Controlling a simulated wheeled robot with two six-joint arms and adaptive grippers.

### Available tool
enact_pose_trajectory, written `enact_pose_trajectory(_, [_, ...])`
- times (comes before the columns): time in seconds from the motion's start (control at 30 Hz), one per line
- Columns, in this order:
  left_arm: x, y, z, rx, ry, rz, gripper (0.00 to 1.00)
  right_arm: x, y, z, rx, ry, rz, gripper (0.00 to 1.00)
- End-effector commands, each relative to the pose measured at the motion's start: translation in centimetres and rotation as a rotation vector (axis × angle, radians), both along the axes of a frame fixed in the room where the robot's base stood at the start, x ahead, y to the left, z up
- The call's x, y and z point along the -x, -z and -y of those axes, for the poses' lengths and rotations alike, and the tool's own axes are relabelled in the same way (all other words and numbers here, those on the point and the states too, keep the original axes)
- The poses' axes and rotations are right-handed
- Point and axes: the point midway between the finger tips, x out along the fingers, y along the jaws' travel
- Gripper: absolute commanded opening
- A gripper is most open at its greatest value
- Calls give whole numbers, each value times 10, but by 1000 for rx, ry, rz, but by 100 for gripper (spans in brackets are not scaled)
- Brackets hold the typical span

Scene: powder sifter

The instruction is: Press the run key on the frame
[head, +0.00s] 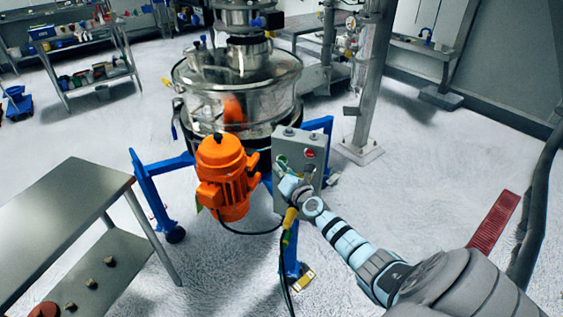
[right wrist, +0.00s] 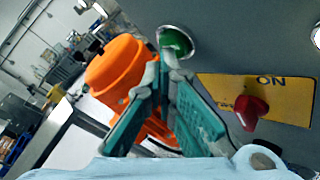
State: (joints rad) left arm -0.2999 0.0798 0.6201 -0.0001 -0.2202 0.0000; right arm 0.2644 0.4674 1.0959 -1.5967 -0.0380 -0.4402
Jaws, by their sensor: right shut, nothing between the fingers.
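The grey control box (head: 312,179) is mounted on the blue frame (head: 152,192) of the sifter. A green key (head: 282,161) and a red key (head: 309,154) show on its face. In the right wrist view the green key (right wrist: 178,42) sits in a silver ring, just beyond the fingertips of my right gripper (right wrist: 165,62). The fingers are shut and empty, and their tips overlap the lower edge of the key. I cannot tell whether they touch it. In the head view my right gripper (head: 287,185) is in front of the box, below the green key. My left gripper is not in view.
An orange motor (head: 222,175) hangs left of the box. A yellow plate (right wrist: 285,98) with a red knob (right wrist: 250,108) lies right of the fingers. A black cable with a yellow connector hangs below the box. A steel table (head: 62,205) stands at left.

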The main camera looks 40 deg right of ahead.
Motion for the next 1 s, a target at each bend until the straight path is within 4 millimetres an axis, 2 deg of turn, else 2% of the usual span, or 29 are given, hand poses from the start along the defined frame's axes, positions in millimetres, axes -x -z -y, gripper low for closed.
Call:
enact_pose_trajectory(0.63, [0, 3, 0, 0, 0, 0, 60, -2, -1, 4, 0, 1, 1, 0])
enact_pose_trajectory(1.0, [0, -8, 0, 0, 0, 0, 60, 6, -1, -10, 0, -1, 1, 0])
